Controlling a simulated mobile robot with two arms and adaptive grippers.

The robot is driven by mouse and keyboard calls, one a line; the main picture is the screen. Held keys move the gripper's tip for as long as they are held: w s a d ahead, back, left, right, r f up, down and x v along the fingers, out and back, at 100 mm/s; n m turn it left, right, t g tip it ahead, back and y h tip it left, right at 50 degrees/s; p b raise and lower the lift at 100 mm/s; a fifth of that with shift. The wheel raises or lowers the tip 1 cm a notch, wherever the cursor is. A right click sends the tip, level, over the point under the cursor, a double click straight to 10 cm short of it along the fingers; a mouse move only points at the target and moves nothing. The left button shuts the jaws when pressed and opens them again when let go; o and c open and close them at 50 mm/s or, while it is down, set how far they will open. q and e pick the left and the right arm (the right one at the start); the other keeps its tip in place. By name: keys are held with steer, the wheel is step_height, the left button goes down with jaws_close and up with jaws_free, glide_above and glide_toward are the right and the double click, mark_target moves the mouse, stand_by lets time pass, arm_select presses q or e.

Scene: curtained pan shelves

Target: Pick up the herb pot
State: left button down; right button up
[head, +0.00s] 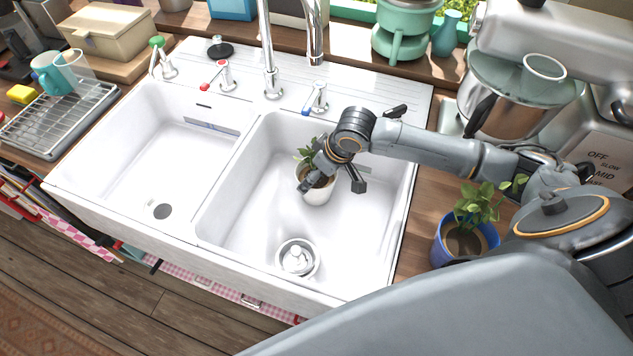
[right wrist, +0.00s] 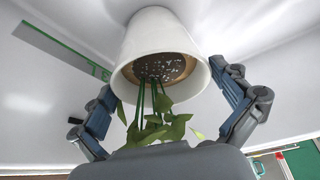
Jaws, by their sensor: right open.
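A white herb pot (head: 318,194) with green leaves stands in the right sink basin (head: 262,209). My right gripper (head: 331,184) reaches down over it from the right, with its fingers open on either side of the pot. In the right wrist view the white pot (right wrist: 160,38) fills the upper middle, showing its rim, dark soil and green stems that point toward my palm. One finger is on each side of the rim; the right finger looks very close to it, and I cannot tell whether it touches. My left gripper is not in view.
A blue pot (head: 437,247) with a leafy plant stands on the counter to the right, close under my arm. The faucet (head: 268,75) rises behind the basins. A white drain strainer (head: 297,258) sits in the right basin. The left basin (head: 178,165) is empty.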

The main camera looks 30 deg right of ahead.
steer(key=x, duration=0.4)
steer(key=shift+w+a+f, duration=0.1)
steer(key=shift+w+f, duration=0.05)
steer(key=shift+f, duration=0.25)
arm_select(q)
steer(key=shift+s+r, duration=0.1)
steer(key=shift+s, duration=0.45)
arm_select(e)
steer(key=c, duration=1.3)
